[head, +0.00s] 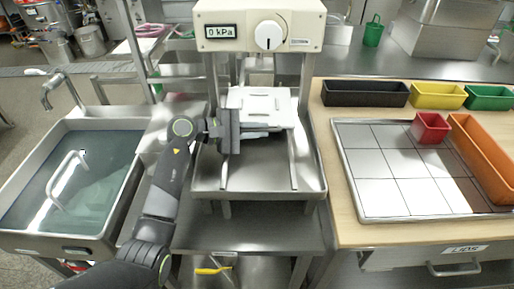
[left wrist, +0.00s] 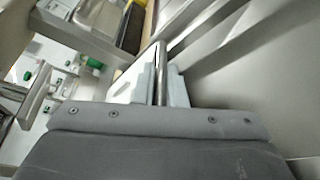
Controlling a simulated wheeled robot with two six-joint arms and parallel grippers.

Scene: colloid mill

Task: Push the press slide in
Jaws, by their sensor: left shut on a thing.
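The press slide (head: 262,104) is a white slotted plate on two metal rails, under the cream press head (head: 258,28). The head carries a gauge reading 0 kPa and a white dial. My left gripper (head: 230,132) is at the slide's front left and is shut on its front handle bar (head: 262,129). The fingers hide the gripped part. In the left wrist view my grey gripper (left wrist: 160,125) fills the bottom, with the metal bar (left wrist: 160,75) and pale slide parts (left wrist: 125,85) just beyond it. My right gripper is not in view.
A metal tray (head: 300,185) lies below the slide. A sink (head: 128,185) with water is at the left. At the right a wooden table (head: 325,150) carries a tiled tray (head: 355,212) and black (head: 365,93), yellow (head: 437,95), green (head: 488,97), red (head: 431,127) and orange (head: 480,155) bins.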

